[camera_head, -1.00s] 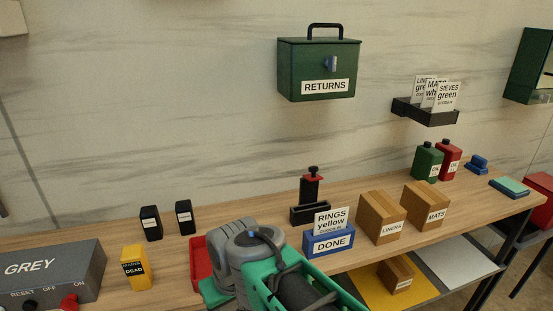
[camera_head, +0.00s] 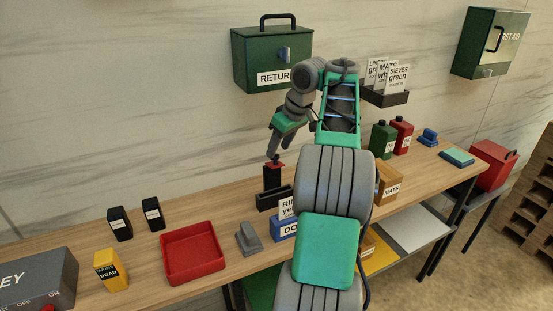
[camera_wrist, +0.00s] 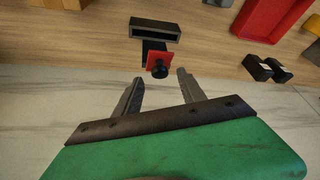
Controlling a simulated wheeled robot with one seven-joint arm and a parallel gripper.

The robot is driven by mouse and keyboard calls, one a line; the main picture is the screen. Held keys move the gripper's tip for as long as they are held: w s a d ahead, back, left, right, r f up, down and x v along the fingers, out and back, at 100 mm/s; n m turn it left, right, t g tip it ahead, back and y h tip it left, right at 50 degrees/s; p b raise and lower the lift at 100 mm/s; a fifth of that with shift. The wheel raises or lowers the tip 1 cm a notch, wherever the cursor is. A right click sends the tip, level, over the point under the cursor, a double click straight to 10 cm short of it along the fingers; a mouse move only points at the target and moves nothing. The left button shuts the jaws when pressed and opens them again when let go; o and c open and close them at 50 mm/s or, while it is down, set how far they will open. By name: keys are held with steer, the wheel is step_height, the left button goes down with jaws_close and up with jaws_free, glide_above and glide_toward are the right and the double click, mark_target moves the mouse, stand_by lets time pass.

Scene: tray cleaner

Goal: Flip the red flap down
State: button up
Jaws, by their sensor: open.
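The red flap (camera_head: 276,164) is a small red plate with a black knob at the top of a black upright stand (camera_head: 272,182) on the bench.
The green RETURNS box (camera_head: 255,75) hangs on the wall behind my gripper. A red tray (camera_head: 194,256), a grey block (camera_head: 247,241) and the blue DONE box (camera_head: 285,230) stand nearby. The card holder (camera_head: 385,98) is on the wall to the right. My arm hides part of the bench.

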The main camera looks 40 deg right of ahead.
mark_target(277, 156)
steer(key=b+x, duration=0.1)
steer(key=x, duration=0.2)
steer(key=shift+r, duration=0.1)
steer(key=shift+c, duration=0.6)
jaws_close()
